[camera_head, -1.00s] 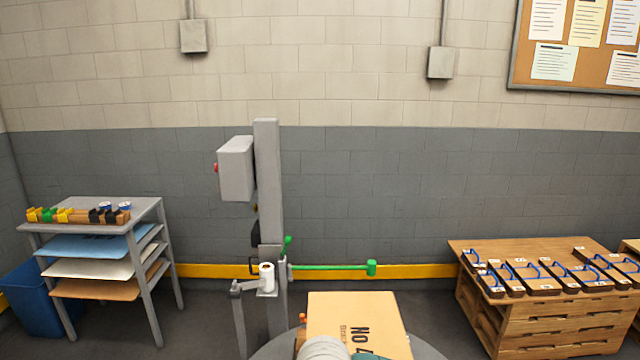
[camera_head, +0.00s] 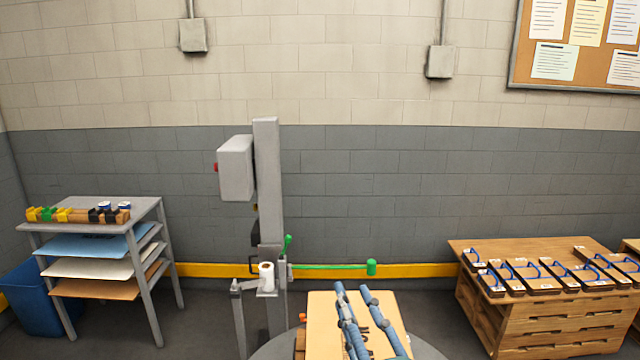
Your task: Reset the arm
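My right gripper (camera_head: 351,290) reaches in from the bottom edge, its two long blue-grey fingers pointing up the picture in front of the cardboard box (camera_head: 320,325). The fingers are apart with box surface showing between them, so it is open and holds nothing that I can see. It covers most of the dark print on the box. Whether the fingers touch the box I cannot tell. The rest of the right arm is hardly in view. My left gripper is not in view.
The box is over a round grey turntable (camera_head: 428,351). Behind it stands a grey column machine (camera_head: 268,185) with a green-ended bar (camera_head: 330,267). A sheet rack (camera_head: 150,212) and blue bin (camera_head: 30,305) are left, a wooden crate stand (camera_head: 535,325) right.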

